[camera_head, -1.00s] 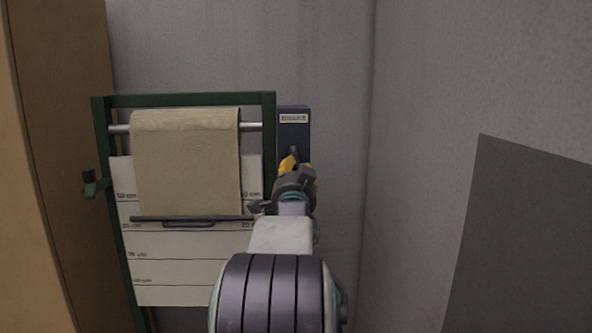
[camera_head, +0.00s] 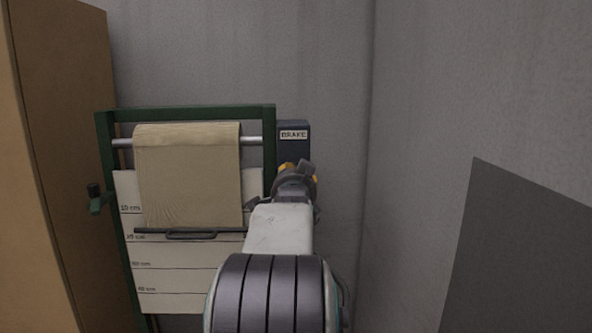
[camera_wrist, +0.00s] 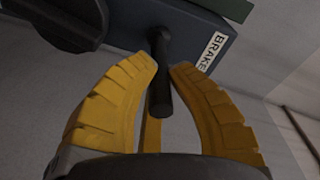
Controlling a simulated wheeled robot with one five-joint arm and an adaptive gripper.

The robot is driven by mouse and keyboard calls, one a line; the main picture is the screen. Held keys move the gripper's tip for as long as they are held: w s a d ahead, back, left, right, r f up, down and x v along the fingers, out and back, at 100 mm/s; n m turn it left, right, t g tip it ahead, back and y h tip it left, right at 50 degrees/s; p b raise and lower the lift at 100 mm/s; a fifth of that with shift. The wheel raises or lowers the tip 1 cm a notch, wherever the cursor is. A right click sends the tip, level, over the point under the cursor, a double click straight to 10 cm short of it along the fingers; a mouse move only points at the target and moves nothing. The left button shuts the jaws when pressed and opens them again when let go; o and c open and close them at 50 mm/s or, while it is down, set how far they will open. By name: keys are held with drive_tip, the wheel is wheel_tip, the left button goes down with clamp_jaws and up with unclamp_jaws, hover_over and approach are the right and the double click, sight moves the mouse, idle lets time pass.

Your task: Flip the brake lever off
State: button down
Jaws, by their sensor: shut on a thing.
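The dark brake box (camera_head: 294,150) with its white BRAKE label (camera_head: 294,135) is at the right of the green-framed roller stand in the head view. In the wrist view, the box (camera_wrist: 188,28) is at the top. A dark rod-like brake lever (camera_wrist: 160,85) sticks out from it toward the camera. My gripper (camera_wrist: 165,66) has its yellow fingers on either side of the lever, shut on it. In the head view my gripper (camera_head: 297,168) is in front of the box's lower part and hides the lever.
A green frame (camera_head: 190,112) holds a tan roll (camera_head: 187,175) over a white marked sheet (camera_head: 172,275). A green-and-dark handle (camera_head: 98,198) is on its left. A brown cabinet (camera_head: 65,150) stands left. A grey wall is close on the right, with a dark grey panel (camera_head: 530,260).

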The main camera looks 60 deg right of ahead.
drive_tip(key=r+y+p, duration=0.1)
drive_tip(key=r+p, duration=0.1)
drive_tip(key=p, duration=0.1)
drive_tip(key=r+g+y+p, duration=0.1)
drive_tip(key=r+p, duration=0.1)
drive_tip(key=p, duration=0.1)
drive_tip(key=shift+w+d+y, duration=0.15)
drive_tip(key=shift+d+y, duration=0.05)
drive_tip(key=shift+y, duration=0.2)
drive_tip(key=g+y+p, duration=0.1)
drive_tip(key=p, duration=0.1)
drive_tip(key=d+r+g+y+p, duration=0.1)
drive_tip(key=p, duration=0.1)
drive_tip(key=shift+w+r, duration=0.25)
drive_tip(key=shift+r, duration=0.05)
drive_tip(key=shift+y+p, duration=0.3)
drive_tip(key=c, duration=1.2)
unclamp_jaws()
drive_tip(key=shift+d, duration=0.15)
drive_tip(key=shift+o, duration=0.2)
drive_tip(key=v, duration=1.2)
drive_tip(key=shift+n, duration=0.3)
